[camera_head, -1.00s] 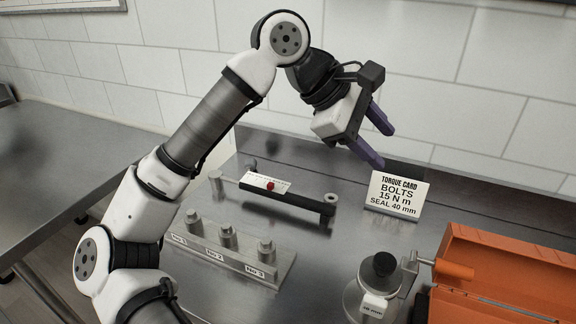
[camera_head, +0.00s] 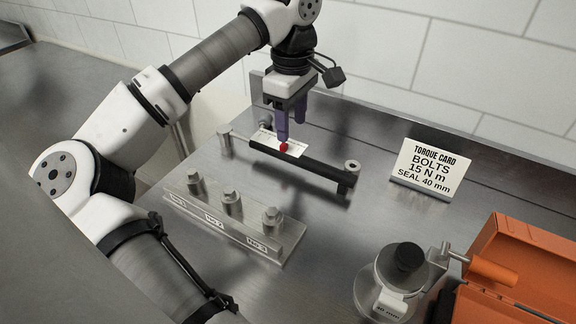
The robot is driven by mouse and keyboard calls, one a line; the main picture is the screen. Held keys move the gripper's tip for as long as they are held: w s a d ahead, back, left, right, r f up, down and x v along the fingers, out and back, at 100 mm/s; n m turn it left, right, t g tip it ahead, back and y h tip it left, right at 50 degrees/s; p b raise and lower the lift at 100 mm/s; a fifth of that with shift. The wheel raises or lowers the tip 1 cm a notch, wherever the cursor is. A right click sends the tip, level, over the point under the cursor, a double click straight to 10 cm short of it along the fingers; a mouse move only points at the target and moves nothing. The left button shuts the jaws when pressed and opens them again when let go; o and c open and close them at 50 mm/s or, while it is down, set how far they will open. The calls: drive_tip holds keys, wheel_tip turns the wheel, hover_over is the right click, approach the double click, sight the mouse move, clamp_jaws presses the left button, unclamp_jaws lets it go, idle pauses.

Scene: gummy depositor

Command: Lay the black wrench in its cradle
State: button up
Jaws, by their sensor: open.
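The black wrench (camera_head: 320,172) lies across the back of the steel table. A white scale plate (camera_head: 268,139) with a red knob (camera_head: 283,148) sits along its left half. I cannot clearly make out a separate cradle.
A block with several metal bolts (camera_head: 232,205) and number labels stands in front of the wrench. A torque card (camera_head: 430,170) stands to the right.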

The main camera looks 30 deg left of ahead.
sight(280, 157)
drive_tip(key=f+b, duration=0.1)
drive_tip(key=f, duration=0.1)
drive_tip(key=f+b, duration=0.1)
drive_tip(key=f, duration=0.1)
drive_tip(key=f+b, duration=0.1)
drive_tip(key=f, duration=0.1)
drive_tip(key=shift+s+a+f+b, duration=0.15)
drive_tip(key=shift+a+f+b, duration=0.15)
drive_tip(key=shift+a, duration=0.05)
drive_tip(key=shift+c, duration=0.2)
drive_tip(key=shift+r, duration=0.1)
clamp_jaws()
